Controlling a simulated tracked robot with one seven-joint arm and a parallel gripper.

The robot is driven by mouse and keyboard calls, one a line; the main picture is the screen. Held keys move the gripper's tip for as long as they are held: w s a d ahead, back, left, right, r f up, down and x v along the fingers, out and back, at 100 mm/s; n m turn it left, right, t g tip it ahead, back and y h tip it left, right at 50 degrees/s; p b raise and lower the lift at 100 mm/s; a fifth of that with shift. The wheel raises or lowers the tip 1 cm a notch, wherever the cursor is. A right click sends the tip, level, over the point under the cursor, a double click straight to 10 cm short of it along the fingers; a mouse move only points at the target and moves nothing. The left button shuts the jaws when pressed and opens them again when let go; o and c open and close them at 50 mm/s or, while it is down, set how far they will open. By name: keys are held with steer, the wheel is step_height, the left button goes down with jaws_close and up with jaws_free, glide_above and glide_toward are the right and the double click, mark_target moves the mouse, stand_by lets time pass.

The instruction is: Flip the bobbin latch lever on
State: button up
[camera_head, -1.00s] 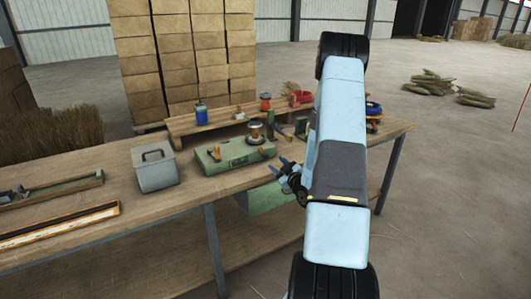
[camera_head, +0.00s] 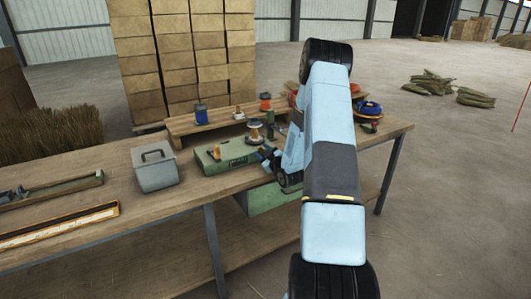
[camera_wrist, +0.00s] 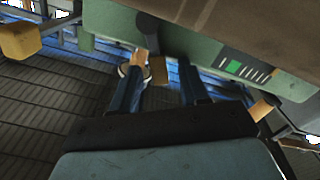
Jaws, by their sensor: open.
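The green winder box (camera_head: 232,159) lies on the workbench, with a bobbin (camera_head: 255,133) of reddish-brown thread at its back right. A small orange-tan lever (camera_head: 216,152) stands on its left part; I cannot tell if it is the latch lever. My gripper (camera_head: 268,155) is open at the right end of the box. In the wrist view, the green casing (camera_wrist: 215,55) fills the upper part. My two fingers (camera_wrist: 160,88) are apart there, with a tan block-like tip (camera_wrist: 159,70) seen between them. I cannot tell whether they touch it.
A grey metal box (camera_head: 154,168) stands left of the winder. Behind it, a low wooden riser (camera_head: 183,126) carries a blue spool (camera_head: 201,114) and an orange spool (camera_head: 265,102). My arm hides part of the bench's right side, where a blue-and-red item (camera_head: 369,108) shows.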

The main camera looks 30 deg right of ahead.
jaws_close()
steer(key=shift+d, duration=0.35)
steer(key=shift+a, duration=0.15)
steer(key=shift+m, duration=0.3)
steer(key=m, duration=0.1)
steer(key=d+m, duration=0.1)
steer(key=m, duration=0.1)
steer(key=d+m, duration=0.1)
steer(key=m, duration=0.1)
steer(key=shift+d+r, duration=0.2)
steer(key=shift+r, duration=0.15)
steer(key=d+m, duration=0.1)
steer(key=m, duration=0.1)
steer(key=shift+w+d+m, duration=0.1)
steer(key=shift+m, duration=0.3)
steer(key=shift+d+f+m, duration=0.15)
steer(key=shift+d+m, duration=0.3)
steer(key=shift+m, duration=0.45)
steer(key=shift+d+f+m, duration=0.15)
steer(key=shift+d+m, duration=0.25)
steer(key=shift+m, duration=0.5)
steer(key=shift+d, duration=0.1)
